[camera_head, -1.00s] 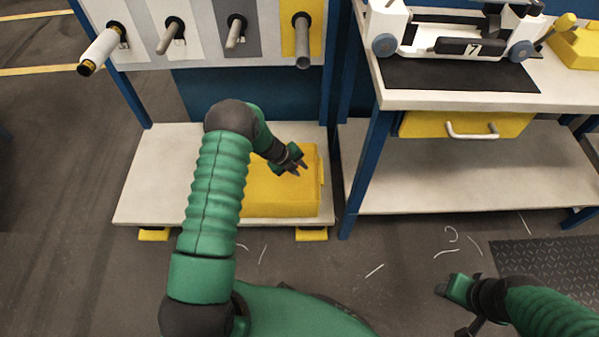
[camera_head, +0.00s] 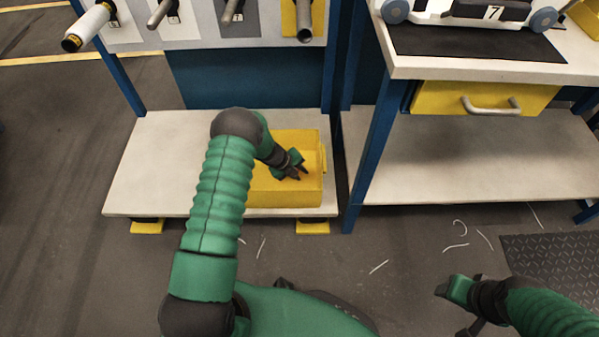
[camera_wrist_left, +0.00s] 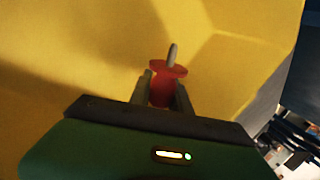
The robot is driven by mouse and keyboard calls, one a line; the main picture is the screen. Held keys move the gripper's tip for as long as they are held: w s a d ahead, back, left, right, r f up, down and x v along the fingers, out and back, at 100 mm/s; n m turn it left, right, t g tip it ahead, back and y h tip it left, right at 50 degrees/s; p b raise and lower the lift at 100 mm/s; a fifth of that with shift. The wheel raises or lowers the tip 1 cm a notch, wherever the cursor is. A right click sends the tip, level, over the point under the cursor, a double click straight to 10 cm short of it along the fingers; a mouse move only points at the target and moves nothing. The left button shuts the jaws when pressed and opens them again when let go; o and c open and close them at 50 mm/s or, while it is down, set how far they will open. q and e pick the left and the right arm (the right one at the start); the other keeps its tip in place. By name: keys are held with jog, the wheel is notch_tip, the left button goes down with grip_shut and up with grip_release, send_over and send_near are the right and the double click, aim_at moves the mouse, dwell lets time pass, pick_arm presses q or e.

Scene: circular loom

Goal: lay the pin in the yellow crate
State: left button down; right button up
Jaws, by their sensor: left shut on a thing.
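The pin (camera_wrist_left: 165,90) is red with a flange and a grey tip; it shows in the left wrist view between the fingers of my left gripper (camera_wrist_left: 162,92). That gripper is shut on it. In the head view, my left gripper (camera_head: 299,172) is at the yellow crate (camera_head: 287,196), over its right part; the pin cannot be made out there. The crate stands on the low white shelf. Its yellow inner surfaces fill most of the wrist view, with the grey tip pointing towards them. My right gripper (camera_head: 441,291) is low at the right, away from the crate; its jaw opening is unclear.
The low shelf (camera_head: 150,175) is bare left of the crate. A rack of spindles (camera_head: 232,12) is above it. A workbench (camera_head: 480,70) with a yellow drawer (camera_head: 483,98) stands at the right. Thread scraps (camera_head: 378,267) lie on the floor.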

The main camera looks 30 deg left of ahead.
pick_arm(q)
jog(key=shift+f+b, duration=0.55)
jog(key=shift+f, duration=0.25)
pick_arm(e)
jog(key=shift+f, duration=0.5)
